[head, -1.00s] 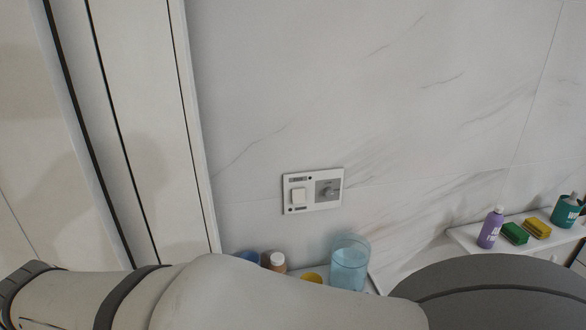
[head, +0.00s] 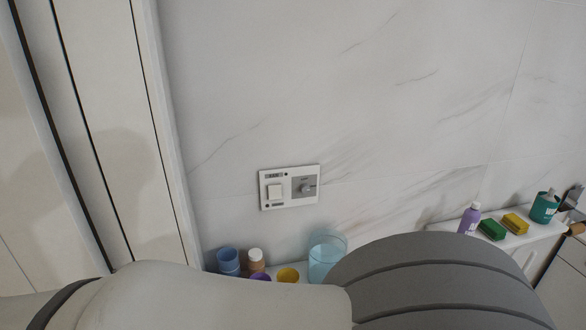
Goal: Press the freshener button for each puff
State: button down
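A white wall panel (head: 289,204) is on the marble wall near the middle of the head view. Its left half carries a square white push button (head: 274,191). Its right half is a grey plate with a round knob (head: 306,188). The small labels on the panel are too small to read, so I cannot tell from them which control is the freshener's. My arm crosses the bottom of the view, below the panel and apart from it in the picture.
A purple bottle (head: 469,219), sponges (head: 492,229) and a teal bottle (head: 544,207) are on a ledge at right.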

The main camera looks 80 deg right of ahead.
aim_at(475, 205)
jog(key=k, duration=2.85)
jog(key=z, duration=2.15)
jog(key=i, duration=1)
jog(key=z, duration=0.1)
